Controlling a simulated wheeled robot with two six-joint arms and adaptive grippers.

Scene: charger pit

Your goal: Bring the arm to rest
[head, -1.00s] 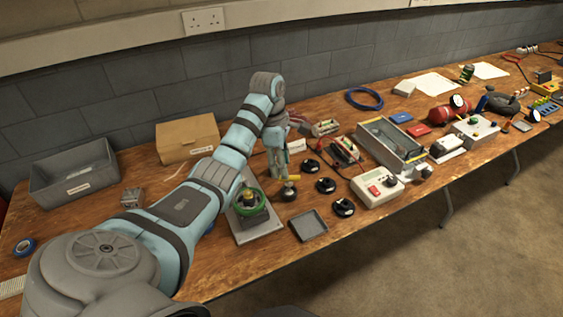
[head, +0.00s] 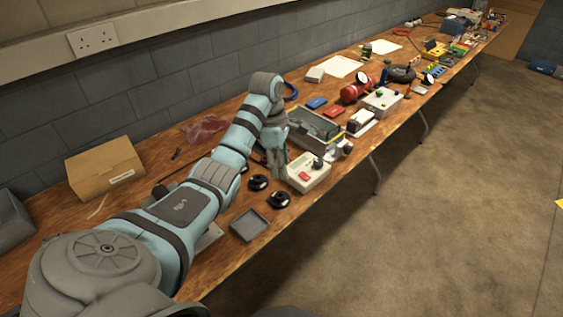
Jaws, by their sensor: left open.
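My left arm comes in from the lower left, bent at a raised elbow. My left gripper (head: 277,172) points down over the wooden bench (head: 185,266), just left of a white control box (head: 308,172) with a red switch. The gripper is open and I see nothing held in it. Its fingertips are small, and I cannot tell how far above the bench they are. My forearm hides part of the bench behind it. My right gripper does not show.
Black round knobs (head: 279,200) and a small grey tray (head: 250,225) lie near the bench's front edge. A cardboard box (head: 104,168) stands at left. A long grey case (head: 318,130) and a red cylinder (head: 355,91) stand further right. The floor in front is clear.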

